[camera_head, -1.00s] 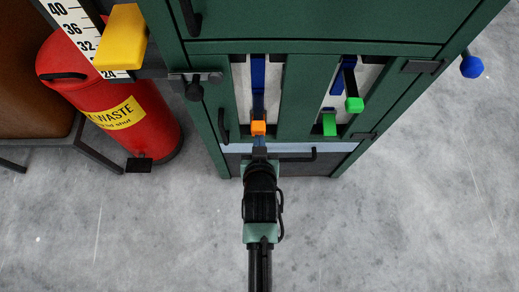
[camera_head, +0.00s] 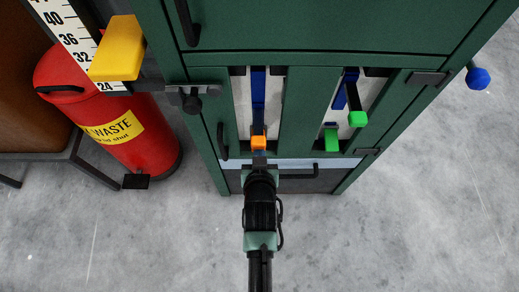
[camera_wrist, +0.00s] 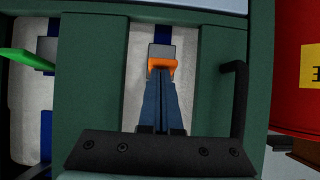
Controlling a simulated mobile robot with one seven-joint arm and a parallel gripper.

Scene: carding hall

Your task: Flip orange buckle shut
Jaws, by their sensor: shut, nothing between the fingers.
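The orange buckle (camera_head: 258,142) sits at the lower end of a blue strap in the left opening of the green cabinet front. In the wrist view its orange tab (camera_wrist: 161,65) faces me, with a grey block behind it. My gripper (camera_head: 259,160) is shut and empty. In the wrist view the closed fingers (camera_wrist: 161,82) point at the tab and end at its lower edge. They hide a little of what lies below it, and I cannot tell whether they touch it.
A black handle (camera_wrist: 236,98) stands out close beside my gripper. A red waste bin (camera_head: 140,130) and a yellow block (camera_head: 118,48) are at left. Floor in front is clear.

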